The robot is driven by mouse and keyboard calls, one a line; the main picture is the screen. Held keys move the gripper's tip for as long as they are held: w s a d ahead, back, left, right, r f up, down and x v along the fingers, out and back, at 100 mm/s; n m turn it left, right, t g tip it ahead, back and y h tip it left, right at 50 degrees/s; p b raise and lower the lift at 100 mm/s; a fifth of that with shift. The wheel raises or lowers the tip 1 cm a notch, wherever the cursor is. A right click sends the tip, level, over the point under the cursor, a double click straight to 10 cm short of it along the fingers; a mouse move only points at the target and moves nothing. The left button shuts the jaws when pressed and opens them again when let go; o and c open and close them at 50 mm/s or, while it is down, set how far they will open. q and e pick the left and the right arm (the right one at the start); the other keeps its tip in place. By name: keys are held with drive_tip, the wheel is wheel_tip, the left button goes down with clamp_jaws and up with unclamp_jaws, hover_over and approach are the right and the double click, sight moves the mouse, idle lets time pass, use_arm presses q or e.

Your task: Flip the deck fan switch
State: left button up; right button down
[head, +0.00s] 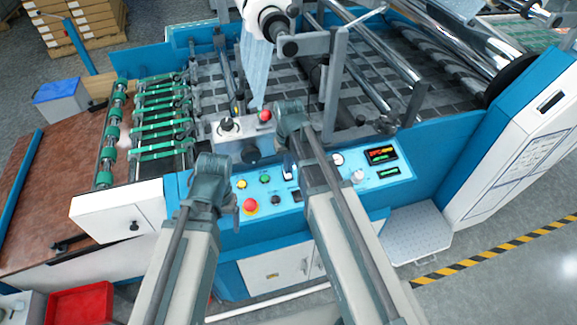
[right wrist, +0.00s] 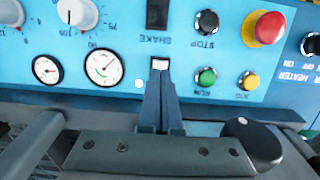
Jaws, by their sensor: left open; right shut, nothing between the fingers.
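My right gripper (right wrist: 160,75) is shut and empty. Its fingertips are at the control panel (right wrist: 125,20), at a small white patch (right wrist: 160,63) that may be part of a switch; I cannot tell whether they touch. The fingers hide what lies behind, and no deck fan label is readable. A black switch (right wrist: 157,14) marked SHAKE is just beyond the tips. In the head view my right gripper (head: 288,165) is over the panel (head: 320,183), partly hidden by its arm. My left gripper (head: 232,206) is open, near the red stop button (head: 250,206).
A green button (right wrist: 206,77) and a yellow button (right wrist: 248,81) sit right of the fingers, with two gauges (right wrist: 103,67) to the left. A black button (right wrist: 206,22) and the red button (right wrist: 270,28) are farther off. Rollers (head: 375,60) stand behind the panel.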

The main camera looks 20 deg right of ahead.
wheel_tip(320, 180, down, 2)
drive_tip(key=shift+b, duration=0.55)
use_arm(q)
drive_tip(key=shift+f, duration=0.95)
use_arm(e)
drive_tip(key=shift+s+f+t+b, duration=0.3)
drive_tip(key=shift+s+f+b, duration=0.05)
drive_tip(key=shift+b, duration=0.1)
drive_tip(key=shift+s, duration=0.1)
use_arm(q)
drive_tip(key=shift+s+f, duration=0.2)
drive_tip(key=shift+f, duration=0.25)
use_arm(e)
drive_tip(key=shift+w, duration=0.25)
drive_tip(key=shift+w+r, duration=0.1)
use_arm(q)
drive_tip(key=shift+r, duration=0.2)
use_arm(e)
drive_tip(key=shift+w+r+t, duration=0.15)
drive_tip(key=shift+w+t, duration=0.15)
drive_tip(key=shift+w, duration=0.5)
drive_tip(key=shift+r, duration=0.1)
